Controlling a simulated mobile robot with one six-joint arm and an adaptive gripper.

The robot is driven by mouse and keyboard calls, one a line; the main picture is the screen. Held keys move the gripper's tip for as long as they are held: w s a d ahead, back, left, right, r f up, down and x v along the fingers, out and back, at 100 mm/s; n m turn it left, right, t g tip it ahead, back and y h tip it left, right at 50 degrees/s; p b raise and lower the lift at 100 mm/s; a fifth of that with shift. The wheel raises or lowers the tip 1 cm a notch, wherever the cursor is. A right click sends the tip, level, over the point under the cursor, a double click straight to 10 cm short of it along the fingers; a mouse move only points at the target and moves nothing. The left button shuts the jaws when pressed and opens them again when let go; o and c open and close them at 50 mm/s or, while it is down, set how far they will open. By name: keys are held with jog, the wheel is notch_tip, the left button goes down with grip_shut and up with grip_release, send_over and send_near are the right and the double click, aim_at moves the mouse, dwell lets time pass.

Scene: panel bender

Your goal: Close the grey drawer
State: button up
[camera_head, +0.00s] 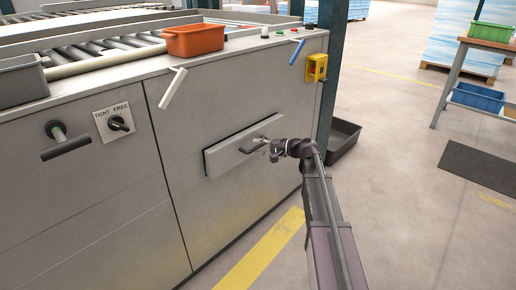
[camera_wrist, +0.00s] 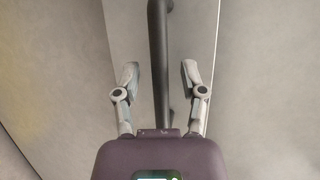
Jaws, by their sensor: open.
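The grey drawer (camera_head: 225,153) is in the front of the grey cabinet in the head view. Its front panel stands out a little from the cabinet face, with a dark edge along its top. A dark bar handle (camera_head: 250,149) is on the panel. My gripper (camera_head: 266,147) is at the right end of the handle. In the wrist view, the handle (camera_wrist: 158,45) runs upright between the two spread fingers of my gripper (camera_wrist: 160,76), in front of the drawer panel (camera_wrist: 195,30). The fingers are apart, with a gap on each side of the bar. Contact cannot be told.
A white lever (camera_head: 172,88) and a blue lever (camera_head: 297,52) stick out above the drawer. A dark T-handle (camera_head: 65,148) and a knob (camera_head: 118,123) are at left. A black bin (camera_head: 342,143) stands on the floor behind my arm.

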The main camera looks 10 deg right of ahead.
aim_at(251, 143)
grip_shut()
jog(key=shift+w+a, duration=0.6)
jog(key=shift+w, duration=0.25)
jog(key=shift+w+a, duration=0.6)
jog(key=shift+w, duration=0.2)
grip_release()
